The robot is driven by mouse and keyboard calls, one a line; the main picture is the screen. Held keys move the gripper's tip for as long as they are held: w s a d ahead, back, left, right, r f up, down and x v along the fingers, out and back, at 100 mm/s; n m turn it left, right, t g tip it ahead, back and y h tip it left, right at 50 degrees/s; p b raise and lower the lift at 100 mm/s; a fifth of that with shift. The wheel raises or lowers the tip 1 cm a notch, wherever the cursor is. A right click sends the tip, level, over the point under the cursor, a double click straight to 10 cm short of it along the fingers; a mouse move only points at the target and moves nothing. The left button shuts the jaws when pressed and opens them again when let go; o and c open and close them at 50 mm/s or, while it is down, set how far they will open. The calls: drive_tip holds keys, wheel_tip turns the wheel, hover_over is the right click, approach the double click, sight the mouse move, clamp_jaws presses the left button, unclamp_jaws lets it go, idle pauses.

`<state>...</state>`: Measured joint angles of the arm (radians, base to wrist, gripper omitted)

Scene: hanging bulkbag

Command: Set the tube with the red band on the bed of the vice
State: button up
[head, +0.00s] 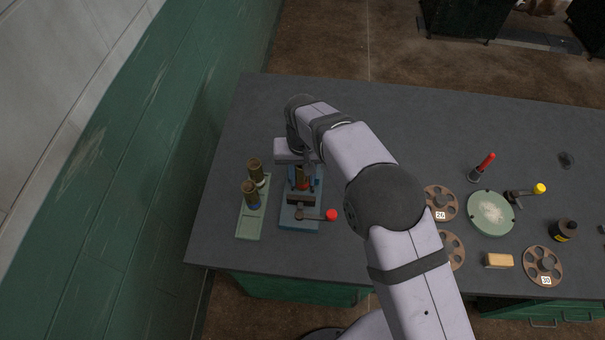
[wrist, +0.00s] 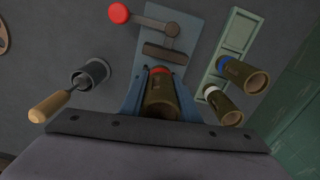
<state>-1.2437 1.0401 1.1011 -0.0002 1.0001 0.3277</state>
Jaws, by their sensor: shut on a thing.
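The brass tube with the red band (head: 302,179) stands about upright at the blue vice (head: 300,222), behind its brown jaw. The vice handle ends in a red ball (head: 331,215).
A pale green rack (head: 249,229) left of the vice holds a blue-banded tube (wrist: 240,75) and a white-banded tube (wrist: 222,103). A dark cup with a wooden-handled tool (wrist: 48,107) stands on the vice's other side. Brown discs (head: 440,203) and a round green dish (head: 491,213) lie right.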

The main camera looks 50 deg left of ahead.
sight(302, 184)
drive_tip(key=shift+f+b, duration=1.1)
drive_tip(key=shift+f, duration=0.8)
drive_tip(key=shift+d+f, duration=0.15)
drive_tip(key=shift+f, duration=0.05)
